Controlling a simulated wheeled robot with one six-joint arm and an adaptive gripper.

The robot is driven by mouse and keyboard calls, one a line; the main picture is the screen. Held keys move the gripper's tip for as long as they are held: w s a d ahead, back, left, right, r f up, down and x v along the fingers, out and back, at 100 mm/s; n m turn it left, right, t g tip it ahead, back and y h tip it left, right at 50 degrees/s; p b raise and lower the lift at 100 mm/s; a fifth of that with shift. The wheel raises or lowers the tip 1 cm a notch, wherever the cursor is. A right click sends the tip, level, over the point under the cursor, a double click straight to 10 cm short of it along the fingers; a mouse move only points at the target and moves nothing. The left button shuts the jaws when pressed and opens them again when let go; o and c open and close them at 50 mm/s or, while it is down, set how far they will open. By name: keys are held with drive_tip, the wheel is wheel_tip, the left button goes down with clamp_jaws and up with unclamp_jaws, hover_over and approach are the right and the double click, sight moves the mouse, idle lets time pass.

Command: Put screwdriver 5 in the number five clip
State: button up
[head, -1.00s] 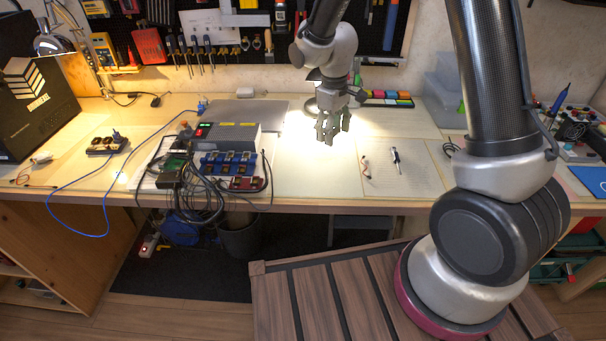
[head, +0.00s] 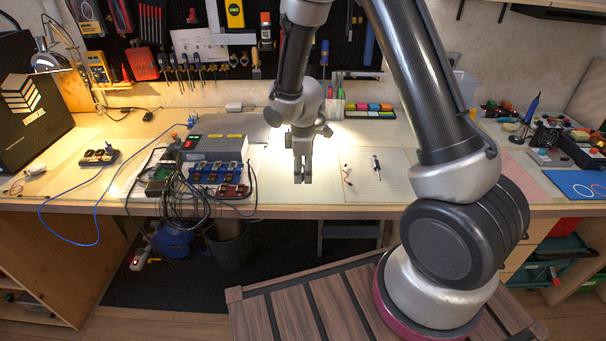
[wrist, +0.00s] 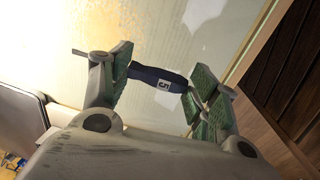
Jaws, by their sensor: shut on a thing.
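My gripper (head: 303,179) is above the bench in the head view, fingers pointing down. In the wrist view, its green-padded fingers (wrist: 160,84) are on either side of screwdriver 5 (wrist: 148,76). It has a dark blue handle with a white "5" label, and its thin shaft points left past one finger. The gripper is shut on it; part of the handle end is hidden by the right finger. The screwdriver cannot be made out in the head view. A row of hand tools (head: 198,70) hangs on the pegboard (head: 347,45); no clip number is readable.
Another screwdriver-like tool (head: 376,166) and a small red-and-white item (head: 346,174) lie on the bench to the right. A grey box (head: 214,148) with cables and blue and red modules stands left of the gripper. Colored sticky notes (head: 368,108) lie at the back.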

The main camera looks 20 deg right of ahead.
drive_tip(key=shift+f, duration=1.15)
drive_tip(key=shift+f, duration=0.1)
drive_tip(key=o, duration=1.2)
